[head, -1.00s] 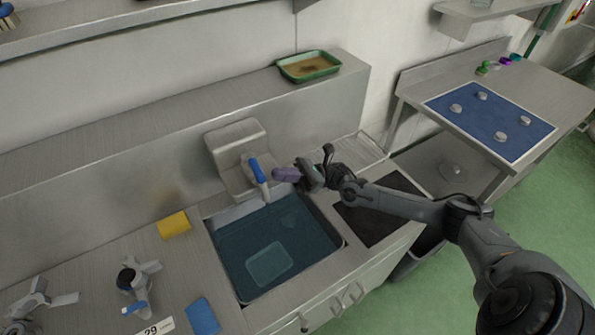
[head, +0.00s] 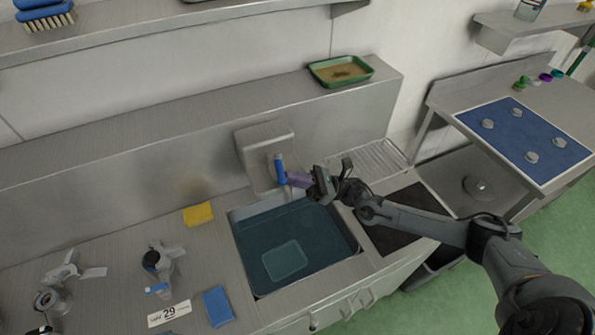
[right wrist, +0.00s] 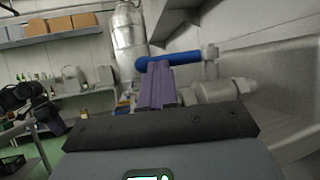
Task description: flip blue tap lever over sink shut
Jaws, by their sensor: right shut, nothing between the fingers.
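The blue tap lever (head: 281,170) is on the tap at the grey housing (head: 262,148) on the wall behind the sink (head: 292,245). In the head view it points steeply down toward the basin. My right gripper (head: 298,180) is shut and empty, with its purple fingers against or very near the lever's right side near its lower end. In the right wrist view the blue lever (right wrist: 172,60) runs sideways just beyond the purple fingertips (right wrist: 157,85), which hide part of it. Whether they touch cannot be told. My left gripper is not in view.
A yellow sponge (head: 198,215) and a blue cloth (head: 218,306) lie on the counter left of the sink. Valve parts (head: 160,265) stand farther left. A green tray (head: 341,71) sits on the ledge above. A drying rack (head: 372,160) is behind my right forearm.

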